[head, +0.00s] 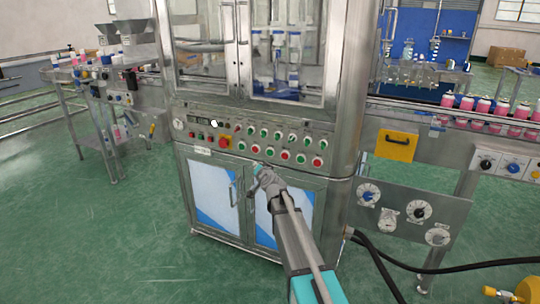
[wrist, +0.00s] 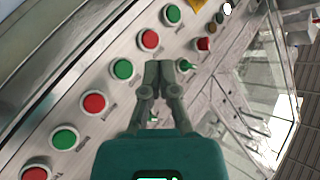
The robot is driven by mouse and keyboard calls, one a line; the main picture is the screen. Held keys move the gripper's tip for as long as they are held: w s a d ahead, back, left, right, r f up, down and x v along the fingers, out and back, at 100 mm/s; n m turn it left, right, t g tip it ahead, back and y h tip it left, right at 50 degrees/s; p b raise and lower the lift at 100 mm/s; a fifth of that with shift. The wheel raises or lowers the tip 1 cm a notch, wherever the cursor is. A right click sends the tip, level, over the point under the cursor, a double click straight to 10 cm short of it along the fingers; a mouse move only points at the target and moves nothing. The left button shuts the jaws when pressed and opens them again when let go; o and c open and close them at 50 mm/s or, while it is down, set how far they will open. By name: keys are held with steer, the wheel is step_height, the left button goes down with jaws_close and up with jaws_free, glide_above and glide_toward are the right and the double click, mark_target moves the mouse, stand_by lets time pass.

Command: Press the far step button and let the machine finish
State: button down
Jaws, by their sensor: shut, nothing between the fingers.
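The machine's control panel (head: 262,136) carries rows of green and red push buttons in the head view. I cannot tell which one is the far step button. My gripper (head: 257,170) is shut and empty, in front of the cabinet just below the panel. In the wrist view my gripper (wrist: 160,77) points at the panel, its closed fingertips between the two button rows. A green button (wrist: 123,69) and a red button (wrist: 149,40) lie to its left. A green switch (wrist: 187,65) lies just right of the fingertips. Contact cannot be told.
A red emergency stop on a yellow plate (head: 224,142) sits left on the panel. A round white marker (head: 214,123) shows near a small display. Glass doors (head: 290,50) are above the panel. A bottle conveyor (head: 460,115) runs at right, with black hoses below.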

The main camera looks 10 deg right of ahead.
mark_target(268, 155)
steer(key=shift+w, duration=0.1)
steer(key=shift+w+d, duration=0.85)
steer(key=shift+w, duration=0.3)
steer(key=shift+w+d, duration=0.85)
steer(key=shift+w, duration=0.3)
steer(key=shift+w+d, duration=0.85)
steer(key=shift+w, duration=0.3)
steer(key=shift+w+d, duration=0.5)
steer(key=shift+w, duration=0.2)
steer(key=shift+s, duration=0.1)
stand_by(0.6)
steer(key=shift+s+a, duration=0.5)
steer(key=shift+s, duration=0.1)
steer(key=shift+s+a, duration=0.75)
steer(key=shift+s, duration=0.25)
steer(key=shift+s+a, duration=0.75)
steer(key=shift+s, duration=0.25)
